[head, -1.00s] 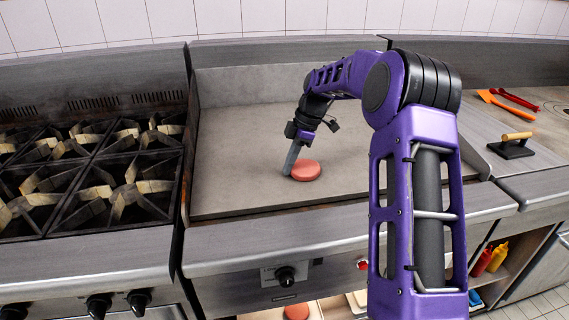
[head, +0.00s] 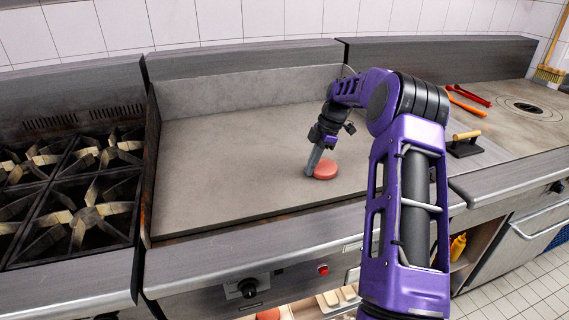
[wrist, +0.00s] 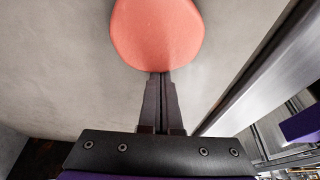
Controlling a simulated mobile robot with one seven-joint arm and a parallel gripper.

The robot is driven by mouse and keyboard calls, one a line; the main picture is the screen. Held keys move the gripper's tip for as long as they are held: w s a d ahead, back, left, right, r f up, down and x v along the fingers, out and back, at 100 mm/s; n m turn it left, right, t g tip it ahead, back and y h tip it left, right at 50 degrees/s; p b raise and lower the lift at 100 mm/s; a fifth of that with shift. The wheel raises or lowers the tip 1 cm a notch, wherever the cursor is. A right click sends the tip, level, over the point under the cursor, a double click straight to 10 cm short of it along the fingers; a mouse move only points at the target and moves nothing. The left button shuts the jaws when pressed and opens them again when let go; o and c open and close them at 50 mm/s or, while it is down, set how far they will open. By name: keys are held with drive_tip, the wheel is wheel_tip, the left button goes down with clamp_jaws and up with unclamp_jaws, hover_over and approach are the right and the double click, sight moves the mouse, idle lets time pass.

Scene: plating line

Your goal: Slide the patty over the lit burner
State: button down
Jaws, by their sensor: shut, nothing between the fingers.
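The patty (head: 325,170), a flat reddish-pink disc, lies on the right part of the grey griddle plate (head: 230,150), near its front. My gripper (head: 312,170) is shut and empty, pointing down at the patty's left side. In the wrist view the closed fingertips (wrist: 160,76) meet the patty's edge (wrist: 157,32). A red light (head: 323,269) shows on the front panel below the griddle, right of a black knob (head: 247,288). No flame is visible, and my arm hides part of the panel's right side.
A burner range with black grates (head: 75,205) stands left of the griddle. On the right counter are a press with a wooden handle (head: 466,142), red and orange utensils (head: 468,96) and a round plate (head: 528,107). The griddle's left and middle are clear.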

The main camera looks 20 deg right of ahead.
sight(324, 167)
drive_tip(key=d+p, duration=0.1)
drive_tip(key=d, duration=0.4)
drive_tip(key=shift+d, duration=0.35)
drive_tip(key=shift+a, duration=0.5)
drive_tip(key=a, duration=0.3)
drive_tip(key=shift+a+r, duration=0.1)
drive_tip(key=shift+r, duration=0.15)
drive_tip(key=v, duration=0.9)
drive_tip(key=shift+r+p, duration=0.2)
drive_tip(key=shift+p, duration=0.15)
